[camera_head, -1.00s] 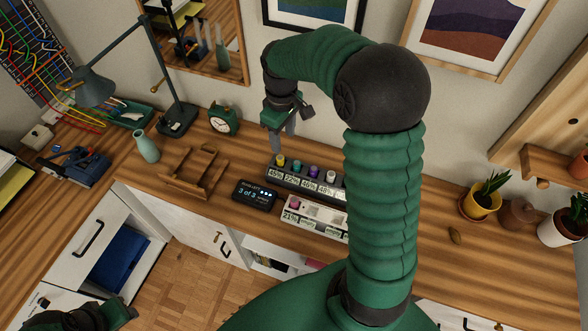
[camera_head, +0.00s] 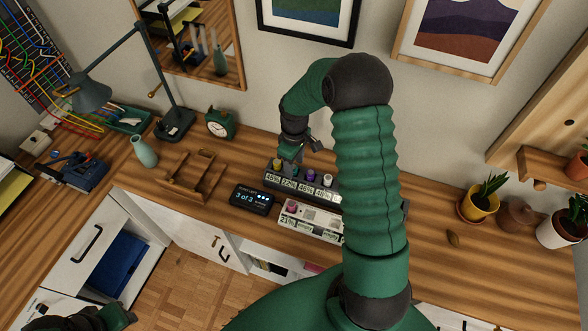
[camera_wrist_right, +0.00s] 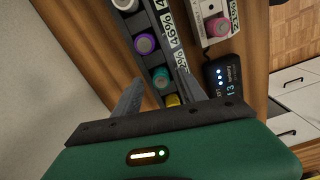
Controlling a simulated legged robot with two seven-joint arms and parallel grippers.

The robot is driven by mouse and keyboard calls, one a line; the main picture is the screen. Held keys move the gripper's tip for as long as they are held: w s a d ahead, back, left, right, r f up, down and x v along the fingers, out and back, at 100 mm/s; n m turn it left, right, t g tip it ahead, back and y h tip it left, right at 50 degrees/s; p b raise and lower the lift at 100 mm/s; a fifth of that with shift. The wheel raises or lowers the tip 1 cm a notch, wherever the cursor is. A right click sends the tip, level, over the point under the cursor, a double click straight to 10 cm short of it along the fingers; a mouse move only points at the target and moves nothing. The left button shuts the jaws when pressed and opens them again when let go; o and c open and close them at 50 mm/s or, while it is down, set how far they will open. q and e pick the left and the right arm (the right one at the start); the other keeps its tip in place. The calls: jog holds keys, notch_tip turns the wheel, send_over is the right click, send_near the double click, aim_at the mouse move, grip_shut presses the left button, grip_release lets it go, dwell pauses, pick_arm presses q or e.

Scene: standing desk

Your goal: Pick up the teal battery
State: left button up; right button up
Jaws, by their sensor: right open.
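The teal battery (camera_wrist_right: 162,78) stands in a slot of the dark charger rack (camera_wrist_right: 161,23), between the yellow battery (camera_wrist_right: 173,100) and the purple battery (camera_wrist_right: 145,44). My right gripper (camera_wrist_right: 159,75) is open and empty. In the right wrist view its two fingers lie on either side of the teal battery's top; I cannot tell whether they touch it. In the head view my right gripper (camera_head: 291,165) is low over the rack and largely hides the teal battery. Part of my left arm shows at the bottom left of the head view; its jaws cannot be made out.
A white battery (camera_head: 327,180) stands at the rack's right end. In front is a white rack (camera_head: 310,222) with a pink battery (camera_head: 292,207). A small display (camera_head: 251,199) reads "3 of 3". A wooden stand (camera_head: 195,180) and a clock (camera_head: 219,124) are to the left.

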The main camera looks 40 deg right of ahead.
jog(key=shift+w+f, duration=0.1)
jog(key=shift+f, duration=0.6)
jog(key=shift+a+r, duration=0.1)
jog(key=shift+a, duration=0.05)
jog(key=c, duration=0.4)
grip_shut()
jog(key=shift+r, duration=0.1)
